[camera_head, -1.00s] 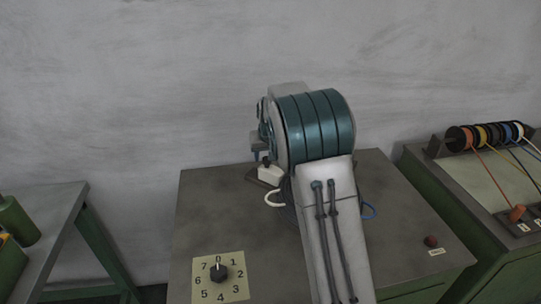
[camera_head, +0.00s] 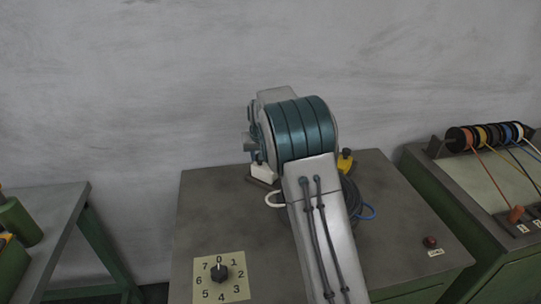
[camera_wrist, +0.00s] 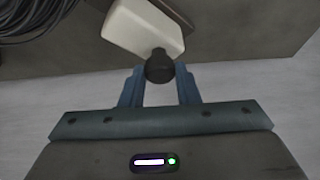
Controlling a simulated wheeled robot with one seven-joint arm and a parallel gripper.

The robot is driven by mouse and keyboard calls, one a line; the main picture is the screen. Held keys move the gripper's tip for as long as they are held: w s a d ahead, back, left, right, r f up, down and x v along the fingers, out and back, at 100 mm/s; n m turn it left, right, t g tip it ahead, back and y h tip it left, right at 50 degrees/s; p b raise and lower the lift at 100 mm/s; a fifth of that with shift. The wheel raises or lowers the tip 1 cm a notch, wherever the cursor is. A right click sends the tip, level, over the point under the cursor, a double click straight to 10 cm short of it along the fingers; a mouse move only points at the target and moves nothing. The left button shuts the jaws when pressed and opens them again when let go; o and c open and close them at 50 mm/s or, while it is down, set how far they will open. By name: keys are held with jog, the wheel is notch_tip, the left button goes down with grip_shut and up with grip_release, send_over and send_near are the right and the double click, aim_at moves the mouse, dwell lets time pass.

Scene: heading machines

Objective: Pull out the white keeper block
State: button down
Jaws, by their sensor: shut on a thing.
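The white keeper block (camera_wrist: 138,28) is a pale block with a round black knob (camera_wrist: 160,66) on its near end in the wrist view. My gripper (camera_wrist: 160,72) has its blue fingers on either side of the knob and is shut on it. In the head view the white block (camera_head: 262,173) is small, beside a dark base on the grey table, left of my arm. My arm hides most of the gripper there. I cannot tell how deep the block sits in its base.
A grey table (camera_head: 225,220) carries a numbered dial (camera_head: 219,272) and a red button (camera_head: 430,242). A yellow part (camera_head: 346,161) and a black cable coil (camera_head: 352,197) lie behind my arm. A white cable loop (camera_head: 274,203) lies near the block. Cable spools (camera_head: 485,135) stand right.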

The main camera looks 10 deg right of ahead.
jog(key=shift+w+a+r, duration=0.15)
jog(key=shift+w+a, duration=0.6)
jog(key=shift+a, duration=0.05)
jog(key=c, duration=1.5)
grip_release()
jog(key=o, duration=0.4)
jog(key=shift+w+a, duration=0.1)
jog(key=shift+a, duration=0.1)
jog(key=shift+d, duration=0.15)
jog(key=shift+d, duration=0.1)
jog(key=b+v, duration=0.1)
jog(key=v, duration=1.2)
jog(key=shift+s+r, duration=0.25)
jog(key=shift+r, duration=0.05)
